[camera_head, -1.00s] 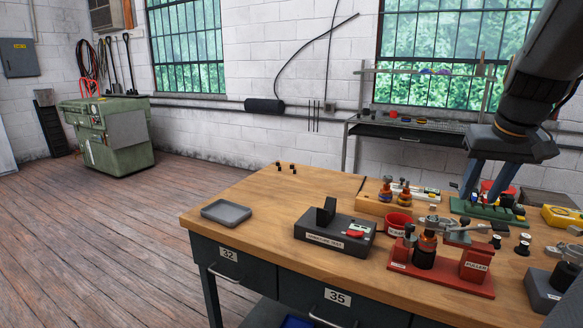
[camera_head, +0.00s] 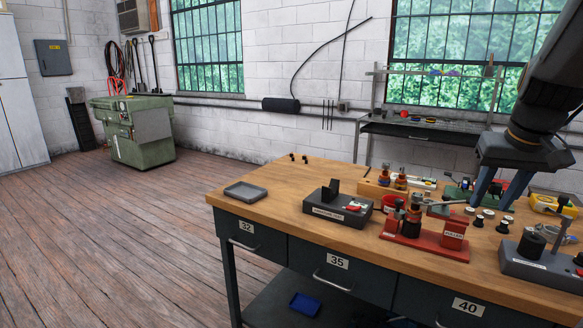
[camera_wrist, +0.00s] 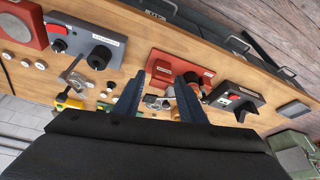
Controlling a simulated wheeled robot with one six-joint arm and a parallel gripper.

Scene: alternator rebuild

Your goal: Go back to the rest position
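My gripper (camera_head: 492,204) hangs over the right part of the wooden workbench (camera_head: 285,185), pointing down. Its two blue fingers are apart, with nothing held between them. The wrist view shows my gripper (camera_wrist: 157,100) from behind, its spread fingers above the bench. Below and between the fingers are the red puller fixture (camera_wrist: 178,68) and small metal parts. The red puller fixture also shows in the head view (camera_head: 453,235), in front of my gripper.
A dark test box (camera_head: 325,211) and a grey tray (camera_head: 246,191) stand on the bench's left half. The wooden floor (camera_head: 110,230) left of the bench is clear up to the green machine (camera_head: 138,130).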

